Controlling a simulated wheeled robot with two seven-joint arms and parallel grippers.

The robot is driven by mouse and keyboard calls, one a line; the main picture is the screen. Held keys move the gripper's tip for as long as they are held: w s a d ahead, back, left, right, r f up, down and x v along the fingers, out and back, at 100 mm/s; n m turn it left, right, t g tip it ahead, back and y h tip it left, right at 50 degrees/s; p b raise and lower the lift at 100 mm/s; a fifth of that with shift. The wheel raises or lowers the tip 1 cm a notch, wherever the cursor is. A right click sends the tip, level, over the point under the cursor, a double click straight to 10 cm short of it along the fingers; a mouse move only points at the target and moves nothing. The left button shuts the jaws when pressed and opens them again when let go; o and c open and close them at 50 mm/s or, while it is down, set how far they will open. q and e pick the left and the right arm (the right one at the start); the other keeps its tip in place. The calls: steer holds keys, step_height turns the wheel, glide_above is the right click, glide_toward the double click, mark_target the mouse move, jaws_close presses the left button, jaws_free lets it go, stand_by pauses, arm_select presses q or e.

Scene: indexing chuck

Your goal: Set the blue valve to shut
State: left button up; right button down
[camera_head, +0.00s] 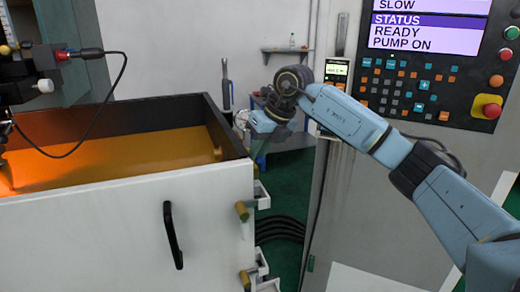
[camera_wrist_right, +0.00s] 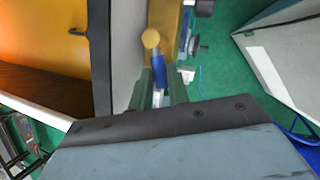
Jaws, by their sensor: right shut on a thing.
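The blue valve shows in the right wrist view as a blue lever (camera_wrist_right: 158,65) beside a round brass end (camera_wrist_right: 151,38). My right gripper (camera_wrist_right: 160,84) has its green fingers on either side of the lever and is shut on it. In the head view, my right gripper (camera_head: 259,148) reaches down at the right corner of the tank, and the lever is mostly hidden there. I cannot tell from these views which setting the valve is at. My left gripper is not in view.
An open tank (camera_head: 120,215) with orange liquid and a black handle (camera_head: 173,236) fills the left. Brass fittings (camera_head: 242,211) stick out along its right edge. A control panel (camera_head: 435,75) stands at the right, its screen reading READY and PUMP ON. Green floor shows between them.

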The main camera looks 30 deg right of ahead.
steer(key=a+m, duration=0.1)
steer(key=m, duration=0.1)
steer(key=m+h, duration=0.1)
steer(key=m, duration=0.1)
steer(key=shift+a+t+h, duration=0.3)
steer(key=shift+a+t, duration=0.05)
steer(key=shift+t, duration=0.05)
steer(key=c, duration=1.3)
jaws_free()
steer(key=shift+d, duration=0.1)
steer(key=shift+c, duration=0.2)
steer(key=shift+r, duration=0.1)
steer(key=p+v, duration=0.5)
steer(key=v, duration=0.3)
